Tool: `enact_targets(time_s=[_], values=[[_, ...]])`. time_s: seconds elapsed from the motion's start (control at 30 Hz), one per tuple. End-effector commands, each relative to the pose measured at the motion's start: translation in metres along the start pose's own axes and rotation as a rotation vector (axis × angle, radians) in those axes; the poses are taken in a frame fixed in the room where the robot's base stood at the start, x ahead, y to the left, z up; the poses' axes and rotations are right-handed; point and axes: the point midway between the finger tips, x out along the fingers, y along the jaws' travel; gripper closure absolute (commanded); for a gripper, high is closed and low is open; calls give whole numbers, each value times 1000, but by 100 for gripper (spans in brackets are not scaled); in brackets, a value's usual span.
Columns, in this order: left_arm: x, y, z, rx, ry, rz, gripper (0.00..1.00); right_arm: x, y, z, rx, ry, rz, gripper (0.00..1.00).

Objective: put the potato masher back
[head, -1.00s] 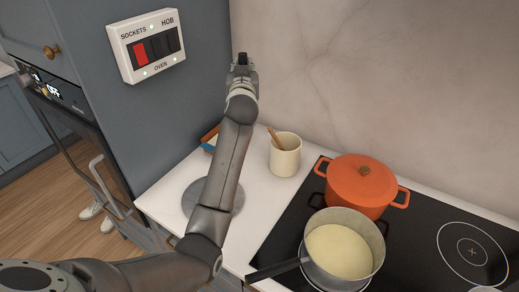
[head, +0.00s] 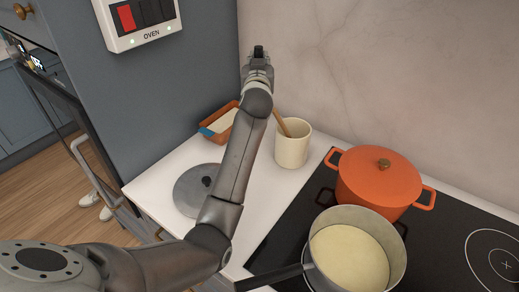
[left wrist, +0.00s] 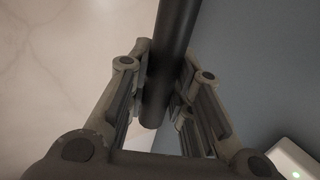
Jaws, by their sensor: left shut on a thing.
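My left gripper (head: 258,62) is raised near the corner of the blue-grey panel and the marble wall, above and behind the cream crock. In the left wrist view its fingers are shut on a dark, round handle (left wrist: 172,55), which I take to be the potato masher's. The handle runs up out of the picture, and the masher's head does not show. In the head view only a small black bit of the handle shows at the fingertips. The cream crock (head: 292,148) stands on the worktop with a wooden utensil (head: 281,124) in it.
A pan lid (head: 192,192) lies on the white worktop, with an orange dish (head: 216,135) behind it. On the hob (head: 440,235) stand a lidded orange pot (head: 375,185) and a saucepan (head: 345,258) of pale yellow food. A switch panel (head: 142,18) is on the blue-grey side.

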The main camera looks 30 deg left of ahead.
Motion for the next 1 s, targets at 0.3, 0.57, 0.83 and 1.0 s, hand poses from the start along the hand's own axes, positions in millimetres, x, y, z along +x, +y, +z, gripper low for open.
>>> enact_targets(time_s=[0.3, 0.57, 0.83, 1.0], values=[[0, 0, 42, 2, -4, 0, 100, 6, 0, -6, 0, 10, 0, 60], [0, 0, 75, 1, 1, -1, 100, 4, 0, -7, 0, 12, 0, 60], [0, 0, 109, 0, 0, 1, 100, 3, 0, -7, 0, 12, 1, 60], [0, 0, 111, -1, 2, 0, 100, 3, 1, -8, 0, 12, 1, 60]])
